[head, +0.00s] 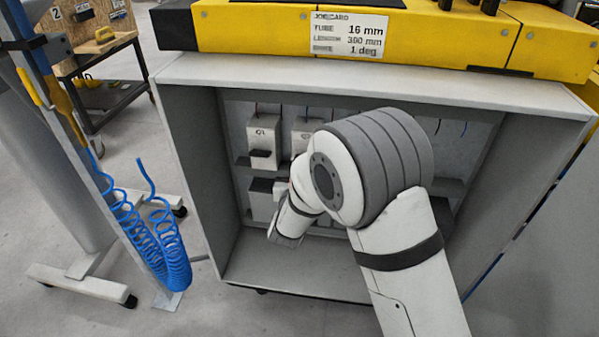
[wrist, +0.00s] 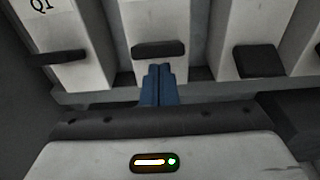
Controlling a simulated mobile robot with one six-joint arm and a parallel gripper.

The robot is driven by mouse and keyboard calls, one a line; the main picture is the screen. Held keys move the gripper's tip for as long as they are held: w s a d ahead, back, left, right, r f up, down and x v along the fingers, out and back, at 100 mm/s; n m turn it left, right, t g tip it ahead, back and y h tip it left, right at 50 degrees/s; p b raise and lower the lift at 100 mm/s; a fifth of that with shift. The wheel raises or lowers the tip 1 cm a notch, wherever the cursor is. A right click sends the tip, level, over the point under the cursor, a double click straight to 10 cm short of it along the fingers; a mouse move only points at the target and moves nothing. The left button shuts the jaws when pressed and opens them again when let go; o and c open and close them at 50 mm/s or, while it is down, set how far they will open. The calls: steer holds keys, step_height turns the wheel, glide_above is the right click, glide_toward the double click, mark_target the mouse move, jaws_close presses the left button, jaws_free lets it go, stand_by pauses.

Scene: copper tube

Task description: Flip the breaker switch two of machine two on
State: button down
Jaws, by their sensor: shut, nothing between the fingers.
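In the wrist view a row of white breakers with black levers crosses the top. The left breaker (wrist: 90,75) is marked Q1 and has a black lever (wrist: 57,58). The breaker beside it (wrist: 150,20) has a black lever (wrist: 158,49) standing out like a thin bar. A third breaker's lever (wrist: 260,60) shows a broader face and sits slightly lower. My gripper (wrist: 158,70) has its blue fingers shut and empty, just below the second breaker's lever; whether they touch is unclear. In the head view my arm hides the fingertips and part of the second breaker (head: 303,130).
The breakers sit inside an open grey cabinet (head: 235,265) under a yellow machine top (head: 250,28). Its side walls and shelf bound my arm. A stand with blue coiled hose (head: 170,250) is at the left. The cabinet floor's front left looks clear.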

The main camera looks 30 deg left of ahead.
step_height(320, 180, down, 5)
steer(key=s+b, duration=0.1)
steer(key=b, duration=0.3)
steer(key=r+p+v, duration=0.1)
steer(key=v, duration=0.9)
steer(key=shift+s+d+r, duration=0.15)
steer(key=shift+d+r, duration=0.05)
